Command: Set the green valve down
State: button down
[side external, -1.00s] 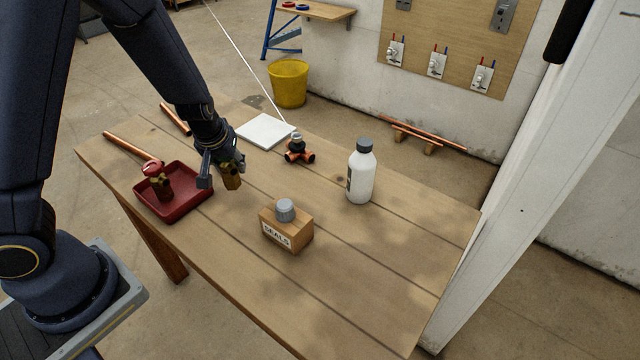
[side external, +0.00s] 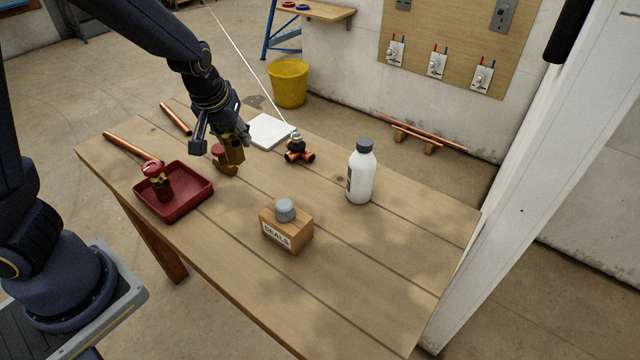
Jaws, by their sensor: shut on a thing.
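My gripper (side external: 222,132) is shut on the green valve (side external: 235,150), a brass body with a bit of green showing at its top by the fingers. The fingers hide most of the green part. The valve hangs upright over the table (side external: 350,265), right of the red tray. A second brass valve with a red cap (side external: 218,151) stands close beside it on its left. I cannot tell whether the two touch.
The red tray (side external: 204,201) holds another red-topped brass valve (side external: 158,182). A white pad (side external: 268,130), a copper valve fitting (side external: 298,150), a white bottle (side external: 360,178) and a SEALS box (side external: 279,234) stand on the table. The right front of the table is clear.

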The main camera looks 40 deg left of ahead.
jog(key=s+d+m+h, duration=0.3)
jog(key=d+m, duration=0.4)
jog(key=d, duration=1)
jog(key=s+d+m+h, duration=0.2)
jog(key=s+d+m, duration=0.3)
jog(key=d, duration=1.1)
jog(key=shift+m, duration=0.7)
jog(key=shift+w+f, duration=0.2)
jog(key=shift+f, duration=2.2)
jog(key=shift+w+f, duration=0.25)
jog(key=shift+f, duration=2.1)
jog(key=shift+w+f, duration=0.2)
jog(key=shift+f, duration=2.2)
jog(key=c, duration=0.7)
grip_release()
jog(key=shift+f, duration=0.15)
